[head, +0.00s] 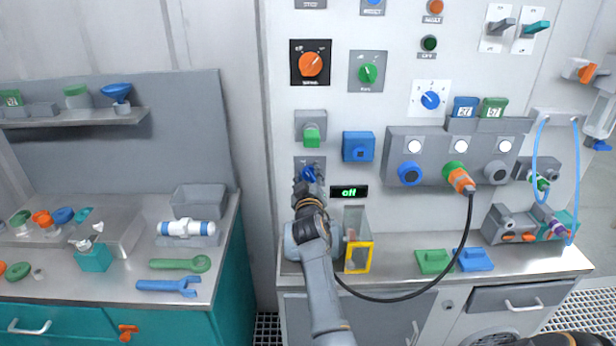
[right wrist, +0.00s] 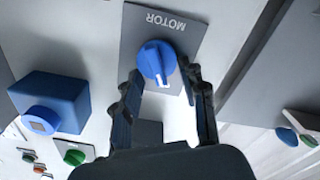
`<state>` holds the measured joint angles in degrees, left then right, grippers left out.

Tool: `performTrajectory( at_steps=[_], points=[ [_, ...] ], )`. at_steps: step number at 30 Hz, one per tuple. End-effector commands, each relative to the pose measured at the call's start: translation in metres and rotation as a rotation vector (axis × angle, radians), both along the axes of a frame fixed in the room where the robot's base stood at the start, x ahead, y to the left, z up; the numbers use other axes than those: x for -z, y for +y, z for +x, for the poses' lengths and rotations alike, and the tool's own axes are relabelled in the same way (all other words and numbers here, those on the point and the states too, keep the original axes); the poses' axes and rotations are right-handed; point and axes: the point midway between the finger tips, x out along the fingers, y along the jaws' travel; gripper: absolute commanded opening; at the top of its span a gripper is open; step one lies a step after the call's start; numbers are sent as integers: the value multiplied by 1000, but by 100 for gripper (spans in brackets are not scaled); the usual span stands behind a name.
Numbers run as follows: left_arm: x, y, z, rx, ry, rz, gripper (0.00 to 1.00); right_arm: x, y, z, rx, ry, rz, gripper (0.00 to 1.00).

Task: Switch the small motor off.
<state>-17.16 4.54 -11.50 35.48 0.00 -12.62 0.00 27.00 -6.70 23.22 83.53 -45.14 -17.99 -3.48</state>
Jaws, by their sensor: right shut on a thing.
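The small motor's switch is a blue rotary knob (right wrist: 152,60) with a white line, on a grey plate lettered MOTOR, upside down in the right wrist view. In the head view the knob (head: 307,173) is partly hidden by my right gripper (head: 309,182). In the right wrist view the fingers of my right gripper (right wrist: 162,72) are on both sides of the knob, shut on it. A small black display (head: 349,192) right of the knob reads "off" in green. My left gripper is not in view.
A blue box with a button (head: 358,146) and a green switch (head: 312,134) are close to the knob. A yellow-framed clear box (head: 358,257) stands below on the bench. A black cable (head: 425,288) loops from an orange plug. The left bench (head: 140,292) holds tools.

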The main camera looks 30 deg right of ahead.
Motion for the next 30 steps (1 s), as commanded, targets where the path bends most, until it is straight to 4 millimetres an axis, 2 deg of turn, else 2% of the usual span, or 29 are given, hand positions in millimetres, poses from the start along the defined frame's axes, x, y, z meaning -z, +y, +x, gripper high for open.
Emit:
performTrajectory(
  at_steps=[8, 9, 11, 12, 26, 30],
  points=[
    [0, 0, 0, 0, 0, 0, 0, 0, -1, 0, 0, 0, -2, 10],
    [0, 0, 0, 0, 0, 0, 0, 0, -1, 0, 0, 0, -2, 50],
    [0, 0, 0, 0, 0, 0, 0, 0, -1, 0, 0, 0, -2, 62],
    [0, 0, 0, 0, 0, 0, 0, 0, -1, 0, 1, 1, -2, 64],
    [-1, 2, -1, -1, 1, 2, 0, 0, 0, 0, 0, -5, 9, 64],
    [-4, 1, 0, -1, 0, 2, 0, -2, -1, -1, 0, -60, 97, 64]
  ],
)
